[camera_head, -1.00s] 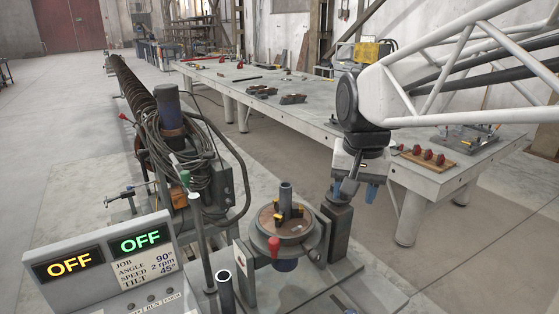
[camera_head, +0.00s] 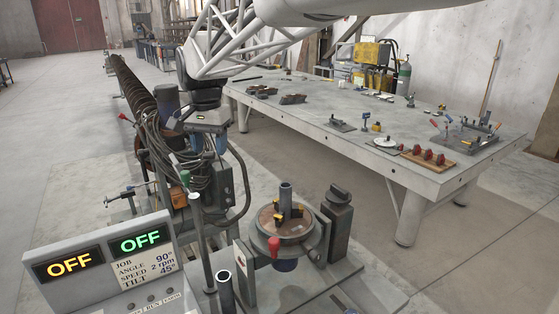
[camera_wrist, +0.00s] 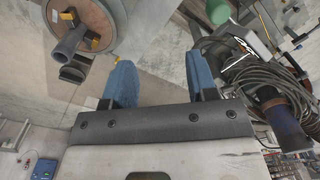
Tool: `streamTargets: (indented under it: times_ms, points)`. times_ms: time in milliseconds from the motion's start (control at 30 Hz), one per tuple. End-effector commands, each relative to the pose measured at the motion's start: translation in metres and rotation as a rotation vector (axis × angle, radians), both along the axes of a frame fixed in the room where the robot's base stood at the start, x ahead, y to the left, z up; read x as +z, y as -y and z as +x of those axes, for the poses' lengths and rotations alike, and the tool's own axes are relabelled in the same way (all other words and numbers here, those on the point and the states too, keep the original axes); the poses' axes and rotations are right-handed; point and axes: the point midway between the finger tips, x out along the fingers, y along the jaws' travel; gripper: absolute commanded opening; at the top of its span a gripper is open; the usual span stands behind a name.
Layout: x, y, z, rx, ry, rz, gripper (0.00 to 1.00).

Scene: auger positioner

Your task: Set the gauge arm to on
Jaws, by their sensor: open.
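A slim lever with a green knob (camera_head: 185,177) stands on a grey post (camera_head: 203,240) beside the control panel. I cannot tell for sure that this is the gauge arm. The panel (camera_head: 105,270) shows two readouts, an amber OFF (camera_head: 69,264) and a green OFF (camera_head: 140,242). My gripper (camera_head: 209,144) has blue fingers, is open and empty, and hangs above and behind the green knob, apart from it. In the wrist view the open gripper (camera_wrist: 161,82) has free space between its fingers, and a green knob (camera_wrist: 218,11) shows at the top, beyond the right finger.
The round positioner table (camera_head: 281,228) with a central tube and a red-knobbed handle (camera_head: 273,246) stands right of the post. Coiled cables (camera_head: 185,150) and the long auger (camera_head: 128,85) lie near my gripper. A steel bench (camera_head: 330,115) holds tools and fixtures behind.

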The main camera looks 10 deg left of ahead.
Motion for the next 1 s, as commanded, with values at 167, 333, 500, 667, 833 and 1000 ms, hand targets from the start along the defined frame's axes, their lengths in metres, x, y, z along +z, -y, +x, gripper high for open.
streamTargets:
  times_ms: [167,333,500,667,833,1000]
  points:
    - [-0.005,-0.052,-0.004,0.005,-0.012,-0.009,0.53]
    - [-0.006,-0.074,-0.007,0.003,-0.017,-0.014,0.53]
    - [-0.006,-0.077,-0.007,0.002,-0.018,-0.014,0.53]
    - [-0.006,-0.076,-0.007,0.002,-0.017,-0.014,0.53]
    - [-0.008,-0.076,-0.007,0.002,-0.017,-0.014,0.53]
    - [-0.017,-0.076,-0.007,0.002,-0.018,-0.014,0.53]
